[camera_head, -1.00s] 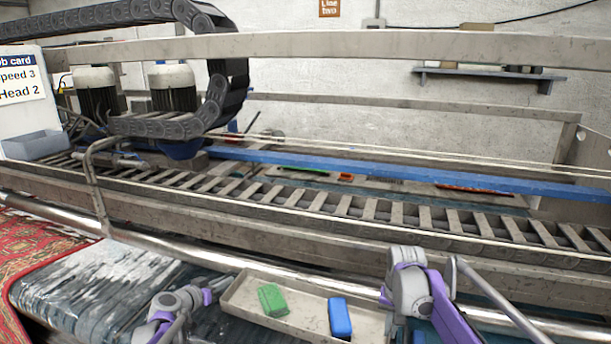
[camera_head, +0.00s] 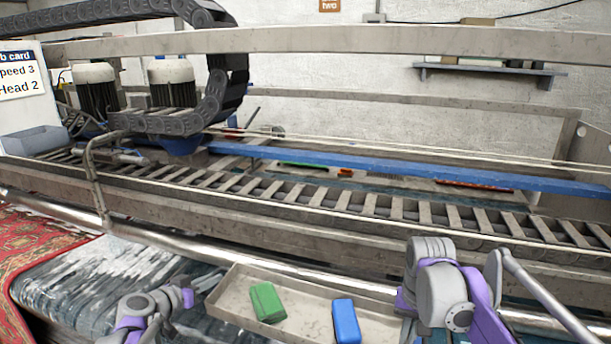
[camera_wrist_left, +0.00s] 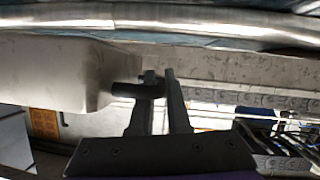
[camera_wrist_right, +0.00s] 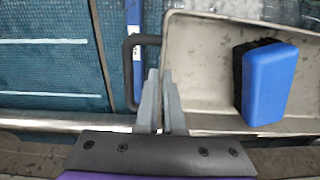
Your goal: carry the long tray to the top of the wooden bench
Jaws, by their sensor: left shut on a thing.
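The long tray (camera_head: 305,305) is shallow and grey-beige, at the lower middle of the head view. A green block (camera_head: 267,302) and a blue block (camera_head: 346,320) lie in it. My left gripper (camera_head: 200,284) is at its left end, shut on its dark end handle (camera_wrist_left: 125,90), as the left wrist view shows. The tray appears held above the belt. I cannot make out the wooden bench in any view.
A steel roller (camera_head: 170,247) and the scrubber's slatted conveyor (camera_head: 290,192) run across beyond the tray. A blue bar (camera_head: 400,169) lies over the machine. A red patterned rug (camera_head: 40,245) is at left. A wall shelf (camera_head: 490,75) is at back right.

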